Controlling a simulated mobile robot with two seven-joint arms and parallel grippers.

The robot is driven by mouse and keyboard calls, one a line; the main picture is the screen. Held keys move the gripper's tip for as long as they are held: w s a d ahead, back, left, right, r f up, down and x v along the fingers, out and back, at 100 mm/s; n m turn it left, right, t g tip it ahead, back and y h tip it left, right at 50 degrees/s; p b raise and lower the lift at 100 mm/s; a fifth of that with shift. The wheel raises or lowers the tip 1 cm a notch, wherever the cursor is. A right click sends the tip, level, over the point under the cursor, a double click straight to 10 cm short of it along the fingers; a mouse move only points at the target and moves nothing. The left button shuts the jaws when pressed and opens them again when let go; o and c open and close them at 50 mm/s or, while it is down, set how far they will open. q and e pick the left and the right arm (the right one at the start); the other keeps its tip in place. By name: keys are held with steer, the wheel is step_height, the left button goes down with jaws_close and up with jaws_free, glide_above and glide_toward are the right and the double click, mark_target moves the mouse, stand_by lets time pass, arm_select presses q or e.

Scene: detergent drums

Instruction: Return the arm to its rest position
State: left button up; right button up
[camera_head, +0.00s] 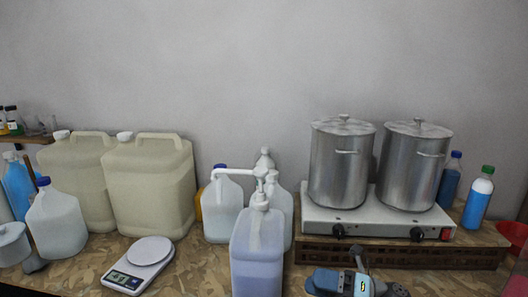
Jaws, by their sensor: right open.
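My right gripper (360,263) shows at the bottom edge, right of centre, in front of the hot plate. Its dark fingers are small and partly cut off; it is open and nothing shows between them. Blue and grey parts of my right arm lie around it at the frame's edge.
Two steel pots (341,170) stand on a white double hot plate (385,220) over a brown base. Beige drums (150,190), a white jug (57,225) and a scale (140,265) stand left. Bottles (478,200) stand at right. Table between scale and pump jug is clear.

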steer(key=s+d+f+n+t+h, duration=0.3)
steer(key=s+f+n+h, duration=0.5)
steer(key=s+f+n, duration=0.3)
steer(key=s+d+f+n+t+h+p, duration=0.1)
steer(key=s+d+f+n+t+h, duration=0.3)
steer(key=s+f+n+h, duration=0.4)
steer(key=s+d+f+n, duration=0.1)
steer(key=s+f+n, duration=0.3)
steer(key=f+n, duration=0.5)
steer(key=shift+n+h, duration=0.4)
steer(key=shift+n, duration=3.3)
